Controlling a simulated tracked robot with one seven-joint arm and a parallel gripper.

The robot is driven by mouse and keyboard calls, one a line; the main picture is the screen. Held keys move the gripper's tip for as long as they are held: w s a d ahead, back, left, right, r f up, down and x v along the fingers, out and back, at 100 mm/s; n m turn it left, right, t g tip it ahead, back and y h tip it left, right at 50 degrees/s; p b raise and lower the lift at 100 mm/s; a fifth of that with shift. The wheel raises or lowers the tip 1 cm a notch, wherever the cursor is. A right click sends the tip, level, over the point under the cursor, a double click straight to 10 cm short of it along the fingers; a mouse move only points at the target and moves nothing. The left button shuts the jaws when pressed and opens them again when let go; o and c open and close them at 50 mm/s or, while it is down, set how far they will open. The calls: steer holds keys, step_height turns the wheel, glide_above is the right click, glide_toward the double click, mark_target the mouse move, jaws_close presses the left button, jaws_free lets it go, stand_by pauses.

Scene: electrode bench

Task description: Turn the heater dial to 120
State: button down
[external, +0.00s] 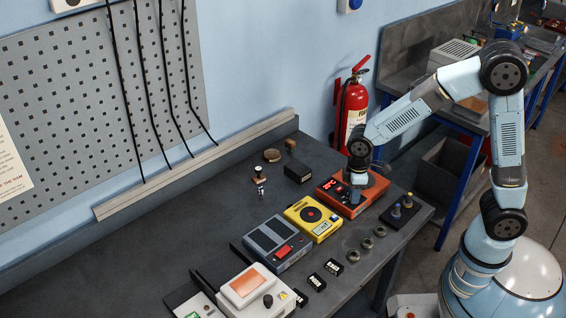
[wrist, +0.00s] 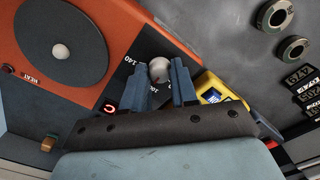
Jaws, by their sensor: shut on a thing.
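The orange heater (external: 340,199) stands toward the right end of the bench and fills the upper left of the wrist view (wrist: 70,12). It has a round dark plate (wrist: 85,75) with a pale centre knob. Its heater dial (wrist: 160,69) is a pale round knob with scale numbers around it; "140" shows to its left, and other marks are partly covered. My gripper (wrist: 157,81) has its two blue fingers on either side of the dial, shut on it. In the external view my gripper (external: 356,187) is over the heater and hides the dial. The dial's exact setting cannot be read.
A yellow device (external: 313,219) stands left of the heater, with a grey device (external: 277,243) beyond. A dark block with posts (external: 401,212) is close on the right. Several metal rings (external: 366,244) lie in front. A small black box (external: 298,172) sits behind.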

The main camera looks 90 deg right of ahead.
steer(key=m, duration=0.4)
steer(key=shift+w+m, duration=0.1)
steer(key=shift+m, duration=0.3)
stand_by(0.4)
steer(key=c, duration=0.9)
jaws_free()
step_height(320, 180, up, 14)
steer(key=shift+f, duration=0.1)
steer(key=s+a+r+n+t, duration=0.1)
steer(key=s+a+r+t, duration=0.1)
steer(key=s+a, duration=0.2)
steer(key=s+a+r+n+t, duration=0.1)
steer(key=s+a+r, duration=0.2)
steer(key=s, duration=0.8)
steer(key=s+a+r+n+t, duration=0.2)
steer(key=s+a, duration=0.4)
steer(key=s, duration=0.2)
steer(key=shift+s+a+r+t, duration=0.2)
steer(key=shift+t, duration=0.1)
